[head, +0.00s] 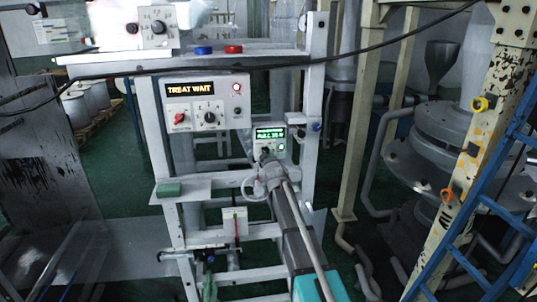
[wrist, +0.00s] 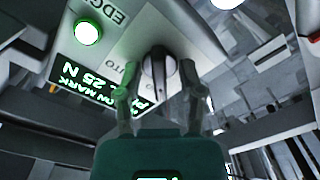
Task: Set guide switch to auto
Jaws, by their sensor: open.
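The guide switch (wrist: 157,66) is a dark rotary knob on a small pale panel (wrist: 185,30), seen upside down and at a slant in the wrist view. Lettering ending in "UTO" is beside the knob; which way its pointer faces is hard to tell. My gripper (wrist: 159,94) is open, with one finger on each side of the knob and visible gaps; contact cannot be told. In the head view my gripper (head: 264,160) is in front of the small panel with a green display (head: 270,133), hiding its lower part and the switch.
A larger panel (head: 243,112) reading "TREAT WAIT", with a red knob (head: 180,120) and a dark knob (head: 209,117), is to the left. A green lamp (wrist: 88,33) glows near the switch. A white frame post (head: 313,110) stands close to the right of the small panel.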

